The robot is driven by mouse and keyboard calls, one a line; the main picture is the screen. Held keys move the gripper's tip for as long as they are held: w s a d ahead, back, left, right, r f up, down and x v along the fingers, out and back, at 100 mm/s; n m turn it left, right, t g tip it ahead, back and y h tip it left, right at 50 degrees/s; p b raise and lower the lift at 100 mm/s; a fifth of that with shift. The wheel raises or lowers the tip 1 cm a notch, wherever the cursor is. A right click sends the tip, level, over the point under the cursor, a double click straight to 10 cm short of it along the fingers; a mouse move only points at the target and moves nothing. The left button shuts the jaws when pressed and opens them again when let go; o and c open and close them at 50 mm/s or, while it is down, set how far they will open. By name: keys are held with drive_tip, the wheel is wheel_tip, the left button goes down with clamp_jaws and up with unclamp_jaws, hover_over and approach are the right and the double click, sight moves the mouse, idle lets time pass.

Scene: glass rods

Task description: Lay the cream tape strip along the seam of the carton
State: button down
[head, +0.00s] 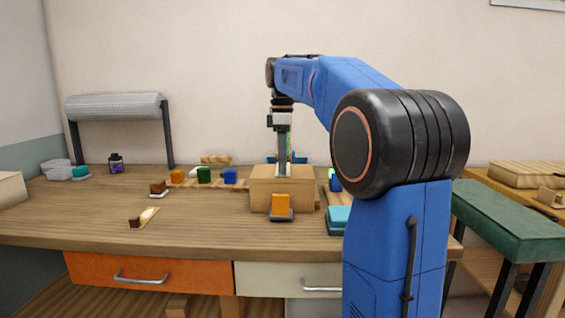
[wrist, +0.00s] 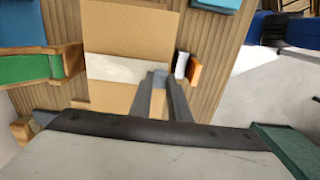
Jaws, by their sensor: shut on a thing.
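The tan carton (head: 262,196) stands on the workbench, and its top fills the upper middle of the wrist view (wrist: 130,30). The cream tape strip (wrist: 112,68) runs across the carton top in the wrist view, from the left edge towards my fingers. My gripper (head: 283,172) points straight down over the carton. In the wrist view my gripper (wrist: 160,80) is shut at the right end of the strip. I cannot tell whether the strip touches the cardboard along its length. The seam is not distinguishable.
An orange block (head: 281,206) stands close in front of the carton. Teal pads (head: 339,215) lie to its right. Orange, green and blue blocks (head: 203,175) stand to the left at the back. A small dark block (head: 134,222) lies front left. The left bench front is mostly clear.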

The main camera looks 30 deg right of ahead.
drive_tip(key=shift+f, duration=0.15)
drive_tip(key=c, duration=1.7)
unclamp_jaws()
drive_tip(key=shift+o, duration=0.2)
wheel_tip(320, 180, up, 12)
drive_tip(key=s+a+f+m+t, duration=0.1)
drive_tip(key=s+a+f+m, duration=0.2)
drive_tip(key=s+f, duration=0.7)
drive_tip(key=s+a+f+m+t, duration=0.2)
drive_tip(key=s+a+f+m, duration=0.2)
drive_tip(key=f, duration=1.1)
drive_tip(key=s+a+f+m+t, duration=0.1)
drive_tip(key=s+a+f+m, duration=0.3)
drive_tip(key=s+a+f, duration=0.5)
drive_tip(key=s+f, duration=0.3)
drive_tip(key=s, duration=0.4)
drive_tip(key=shift+s+f+t, duration=0.15)
drive_tip(key=shift+t, duration=0.25)
